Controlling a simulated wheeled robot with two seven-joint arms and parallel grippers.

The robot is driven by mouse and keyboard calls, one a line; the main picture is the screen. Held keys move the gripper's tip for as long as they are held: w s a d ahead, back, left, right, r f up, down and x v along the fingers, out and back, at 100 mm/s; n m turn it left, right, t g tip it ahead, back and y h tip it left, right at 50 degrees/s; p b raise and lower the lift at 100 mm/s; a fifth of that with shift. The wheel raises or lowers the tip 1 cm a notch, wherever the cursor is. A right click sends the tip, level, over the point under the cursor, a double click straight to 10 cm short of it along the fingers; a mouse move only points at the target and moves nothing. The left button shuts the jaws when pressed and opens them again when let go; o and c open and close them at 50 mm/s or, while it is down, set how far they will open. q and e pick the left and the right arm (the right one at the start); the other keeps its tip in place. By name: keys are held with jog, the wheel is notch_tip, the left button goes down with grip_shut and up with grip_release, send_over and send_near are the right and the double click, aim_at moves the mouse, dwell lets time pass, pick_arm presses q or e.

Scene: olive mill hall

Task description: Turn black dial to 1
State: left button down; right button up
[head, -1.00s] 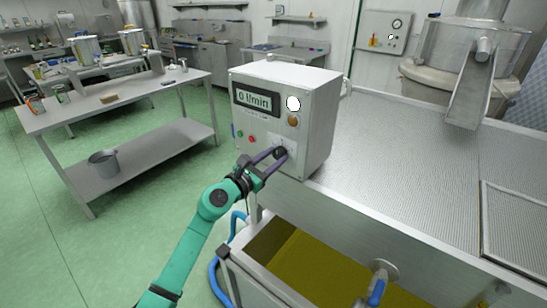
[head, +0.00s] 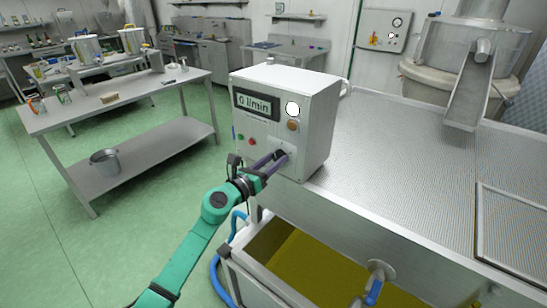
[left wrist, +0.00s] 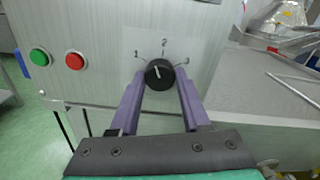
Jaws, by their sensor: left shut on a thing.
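The black dial (left wrist: 160,74) is on the front panel of the white control box (head: 310,95). In the left wrist view its white pointer line aims up and slightly left, between the mark 1 at its left and the mark at its top. My left gripper (head: 281,157) is shut on the dial, with one purple finger on each side, also in the left wrist view (left wrist: 160,82). In the head view the fingers mostly hide the dial. My right gripper is not in view.
The box display (head: 256,104) seems to read 0 l/min. Green (left wrist: 39,57) and red (left wrist: 75,61) buttons sit left of the dial. A perforated metal worktop (head: 400,150) lies right of the box. A tank with yellow-green liquid (head: 310,270) is below.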

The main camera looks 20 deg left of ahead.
pick_arm(q)
jog(key=n+p, duration=0.1)
jog(key=n, duration=0.3)
jog(key=shift+r, duration=0.1)
jog(key=shift+n+p, duration=0.6)
jog(key=shift+n, duration=0.9)
jog(key=shift+c, duration=1.9)
grip_release()
jog(key=shift+a, duration=0.1)
